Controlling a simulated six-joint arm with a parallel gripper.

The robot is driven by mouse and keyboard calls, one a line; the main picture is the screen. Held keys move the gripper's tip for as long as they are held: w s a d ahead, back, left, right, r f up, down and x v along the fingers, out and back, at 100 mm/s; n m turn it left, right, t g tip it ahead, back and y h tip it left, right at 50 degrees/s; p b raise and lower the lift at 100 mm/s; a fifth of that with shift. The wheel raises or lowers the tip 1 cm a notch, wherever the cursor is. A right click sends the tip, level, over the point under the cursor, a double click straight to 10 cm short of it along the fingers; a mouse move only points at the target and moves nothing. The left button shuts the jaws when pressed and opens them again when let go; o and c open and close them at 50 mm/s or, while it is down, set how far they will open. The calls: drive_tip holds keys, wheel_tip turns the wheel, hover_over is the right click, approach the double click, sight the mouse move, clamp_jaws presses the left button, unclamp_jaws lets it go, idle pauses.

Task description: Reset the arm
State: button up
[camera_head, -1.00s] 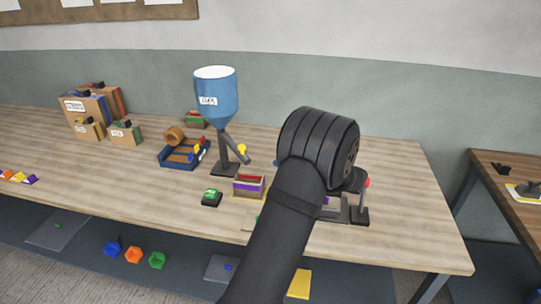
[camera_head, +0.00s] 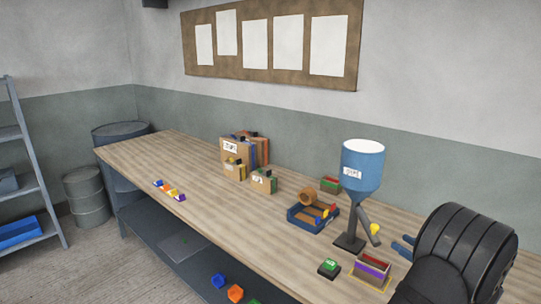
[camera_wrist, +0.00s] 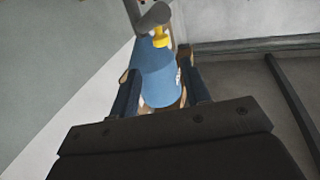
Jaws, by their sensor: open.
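My gripper (camera_head: 403,246) is at the right of the head view, its blue fingers pointing left, beside the hopper stand above the bench. In the wrist view my gripper (camera_wrist: 158,72) has its two dark blue fingers apart. The blue hopper (camera_wrist: 158,82) shows between and beyond them, with no sign of contact. Nothing is seen held. The dark wrist of my arm fills the lower right of the head view and hides that end of the bench.
The labelled blue hopper (camera_head: 361,170) stands on the wooden bench (camera_head: 200,205). In front are a green button (camera_head: 329,267) and a small box (camera_head: 371,270). A blue tray (camera_head: 300,221) and cardboard boxes (camera_head: 234,152) stand further left. The left of the bench has bare room.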

sight(376, 226)
drive_tip(key=x, duration=1.1)
drive_tip(key=v, duration=1.7)
drive_tip(key=x, duration=1.7)
drive_tip(key=shift+a, duration=0.2)
drive_tip(key=shift+s+a+m+t+h, duration=0.1)
drive_tip(key=shift+a+m+t+h, duration=0.35)
drive_tip(key=shift+h, duration=0.25)
